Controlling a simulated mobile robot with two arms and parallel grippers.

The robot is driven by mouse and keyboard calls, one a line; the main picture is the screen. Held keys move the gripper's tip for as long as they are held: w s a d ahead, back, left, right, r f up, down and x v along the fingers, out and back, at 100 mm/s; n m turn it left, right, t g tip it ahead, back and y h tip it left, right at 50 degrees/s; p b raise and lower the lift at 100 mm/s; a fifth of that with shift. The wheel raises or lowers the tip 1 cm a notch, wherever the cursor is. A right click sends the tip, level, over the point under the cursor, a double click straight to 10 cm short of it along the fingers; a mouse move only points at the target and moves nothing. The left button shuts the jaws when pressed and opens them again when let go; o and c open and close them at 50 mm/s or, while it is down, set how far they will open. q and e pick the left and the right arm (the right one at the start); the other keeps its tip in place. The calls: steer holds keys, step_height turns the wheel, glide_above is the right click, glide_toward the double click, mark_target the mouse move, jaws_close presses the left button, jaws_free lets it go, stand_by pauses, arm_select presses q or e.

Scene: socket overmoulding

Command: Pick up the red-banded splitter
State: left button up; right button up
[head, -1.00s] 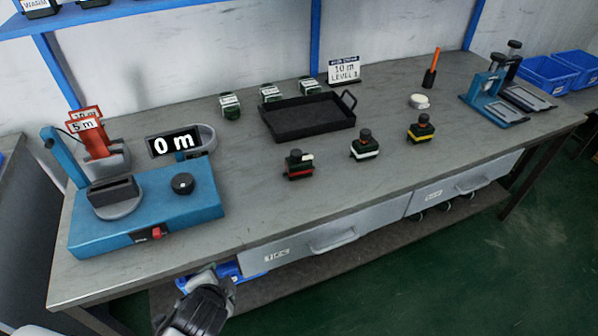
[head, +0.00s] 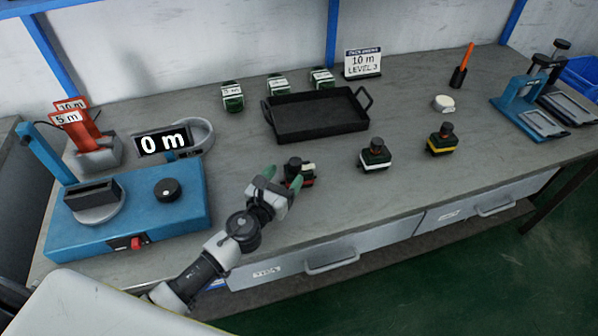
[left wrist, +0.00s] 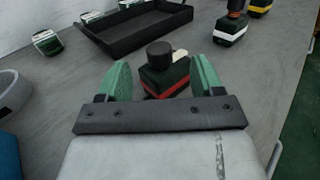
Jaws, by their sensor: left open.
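The red-banded splitter (head: 305,176) is a small dark block with a black knob on top, a pale piece at one side and a red band round its lower part. It stands upright on the grey bench, left of the white-banded one. My left gripper (head: 283,183) is open beside it, green fingers toward it, partly covering its left side in the head view. In the left wrist view the splitter (left wrist: 166,77) shows ahead between the two open fingers (left wrist: 163,82); its base is partly hidden. Whether the fingers touch it I cannot tell. My right gripper is not in view.
A white-banded splitter (head: 374,155) and a yellow-banded one (head: 441,141) stand to the right. A black tray (head: 318,135) lies behind, with several green-and-white blocks beyond it. A blue machine (head: 130,222) with a black dial stands at left. Bare bench lies in front of the tray.

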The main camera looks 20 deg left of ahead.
mark_target(295, 161)
arm_select(q)
steer(key=shift+w+d+f, duration=0.1)
steer(key=shift+w+d, duration=0.1)
steer(key=shift+w, duration=0.75)
steer(key=w, duration=0.4)
steer(key=shift+w+d, duration=0.15)
steer(key=shift+d, duration=0.2)
steer(key=shift+w, duration=0.15)
steer(key=c, duration=1.2)
jaws_close()
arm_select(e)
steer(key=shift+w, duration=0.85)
